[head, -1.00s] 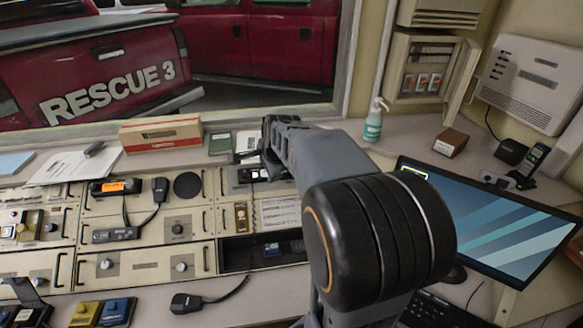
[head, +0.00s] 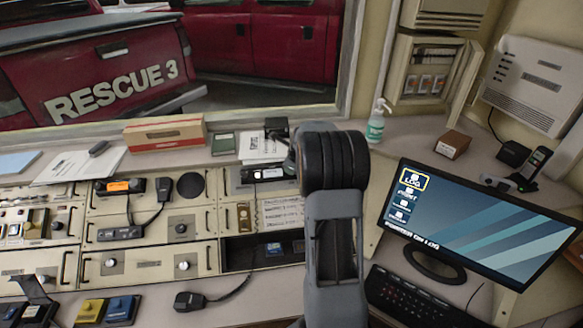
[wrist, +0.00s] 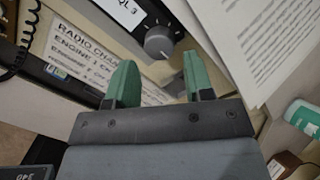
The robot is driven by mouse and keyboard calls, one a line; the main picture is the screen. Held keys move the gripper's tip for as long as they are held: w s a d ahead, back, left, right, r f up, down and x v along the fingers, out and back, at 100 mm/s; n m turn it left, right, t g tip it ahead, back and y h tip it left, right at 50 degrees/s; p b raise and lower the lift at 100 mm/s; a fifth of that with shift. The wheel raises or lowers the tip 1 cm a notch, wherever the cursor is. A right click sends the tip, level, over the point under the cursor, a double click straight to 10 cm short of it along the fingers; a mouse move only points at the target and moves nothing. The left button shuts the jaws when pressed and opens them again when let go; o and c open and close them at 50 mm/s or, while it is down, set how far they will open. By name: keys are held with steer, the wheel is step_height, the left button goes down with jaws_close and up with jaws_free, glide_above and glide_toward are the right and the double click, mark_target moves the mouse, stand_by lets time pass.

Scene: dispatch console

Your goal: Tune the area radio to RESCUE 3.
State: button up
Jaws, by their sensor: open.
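The area radio is a black-faced unit in the upper console row, and its front shows in the head view (head: 268,174) with a small white display. In the wrist view its grey round knob (wrist: 159,42) has a pale pointer mark, beside a white panel ending in "QL 3" that the frame edge cuts off. My gripper (wrist: 158,76) is open and empty, its two green fingertips on either side of the knob's line but short of it, apart from it. In the head view my arm hides most of the gripper and the knob.
A radio channel card (head: 281,213) is on the console below the radio, also in the wrist view (wrist: 88,52). Papers (head: 258,147) lie on the ledge behind. A handset with coiled cord (head: 190,300) lies in front. The monitor (head: 465,225) stands right.

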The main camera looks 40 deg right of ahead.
steer(key=shift+x, duration=2)
steer(key=shift+c, duration=0.2)
steer(key=c, duration=0.6)
